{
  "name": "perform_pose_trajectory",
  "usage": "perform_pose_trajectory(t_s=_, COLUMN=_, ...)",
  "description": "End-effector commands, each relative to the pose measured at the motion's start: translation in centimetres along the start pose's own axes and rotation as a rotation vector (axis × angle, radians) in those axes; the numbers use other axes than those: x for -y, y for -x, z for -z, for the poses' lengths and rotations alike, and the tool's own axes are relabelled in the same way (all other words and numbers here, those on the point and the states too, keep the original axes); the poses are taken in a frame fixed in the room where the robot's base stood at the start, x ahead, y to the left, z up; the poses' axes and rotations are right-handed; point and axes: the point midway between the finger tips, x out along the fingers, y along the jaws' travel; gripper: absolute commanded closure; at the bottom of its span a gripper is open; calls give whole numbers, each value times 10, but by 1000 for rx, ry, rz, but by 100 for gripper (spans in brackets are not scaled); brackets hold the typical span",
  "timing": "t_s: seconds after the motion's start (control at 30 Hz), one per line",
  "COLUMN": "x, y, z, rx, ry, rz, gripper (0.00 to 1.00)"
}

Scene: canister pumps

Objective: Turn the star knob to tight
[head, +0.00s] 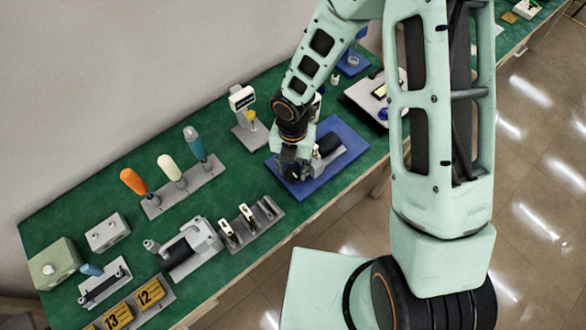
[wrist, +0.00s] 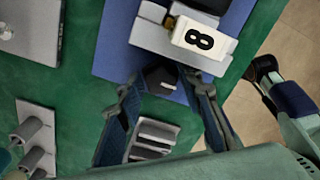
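A dark star knob (wrist: 162,80) shows in the wrist view at the end of the grey pump fixture, just below its white plate marked 8 (wrist: 199,40). My gripper (wrist: 160,82) points at it, with one finger on each side of the knob. The fingers are apart, and narrow gaps seem to show beside the knob; contact is not clear. In the head view my gripper (head: 292,172) is low over the left part of the blue base plate (head: 352,160). The pump's black cylinder (head: 328,145) lies to its right. The knob is hard to make out there.
A small display stand (head: 242,100) stands behind my gripper. A grey rack (head: 250,226) and another pump (head: 185,247) lie to the front left. Coloured handles (head: 168,165) stand at the left. The green table's front edge (head: 290,238) is close.

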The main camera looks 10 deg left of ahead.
Motion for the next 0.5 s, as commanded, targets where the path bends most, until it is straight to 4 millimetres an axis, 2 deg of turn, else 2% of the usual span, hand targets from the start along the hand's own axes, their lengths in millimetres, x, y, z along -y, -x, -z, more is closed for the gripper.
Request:
perform_pose_trajectory(t_s=0.37, x=0, y=-6, z=0, rx=1, ry=0, rz=0, gripper=68)
perform_pose_trajectory(t_s=0.5, x=0, y=-5, z=-1, rx=1, ry=0, rz=0, gripper=83)
